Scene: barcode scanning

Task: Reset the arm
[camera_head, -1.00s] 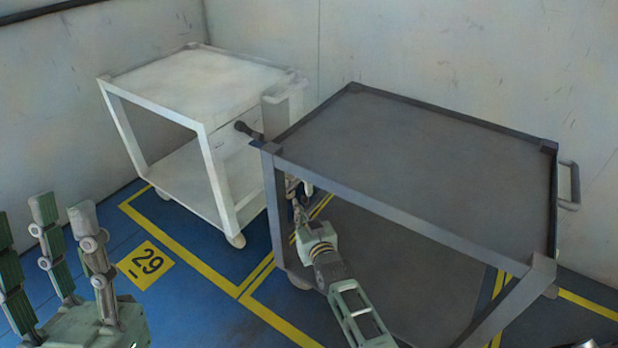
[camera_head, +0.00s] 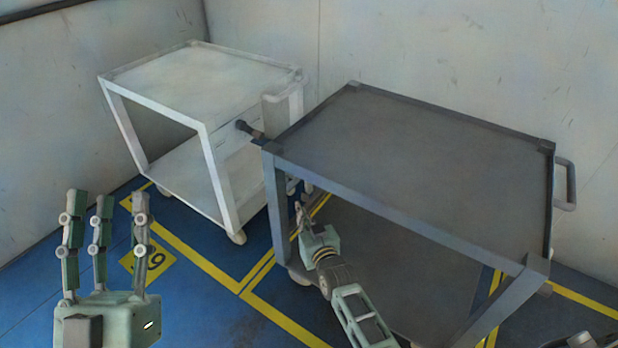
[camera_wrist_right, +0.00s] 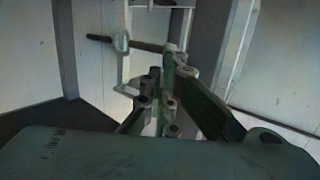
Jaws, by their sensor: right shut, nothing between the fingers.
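My left gripper (camera_head: 104,205) is at the lower left of the head view, raised above the floor, its fingers upright and spread apart, with nothing between them. No barcode scanner or scanned item can be made out.
A white two-level cart (camera_head: 190,85) stands at the back left, its top bare. The dark cart's top is bare too. A dark-tipped rod (camera_head: 246,129) juts out between the carts; a dark rod (camera_wrist_right: 110,40) shows in the wrist view. Blue floor (camera_head: 205,290) is open at left.

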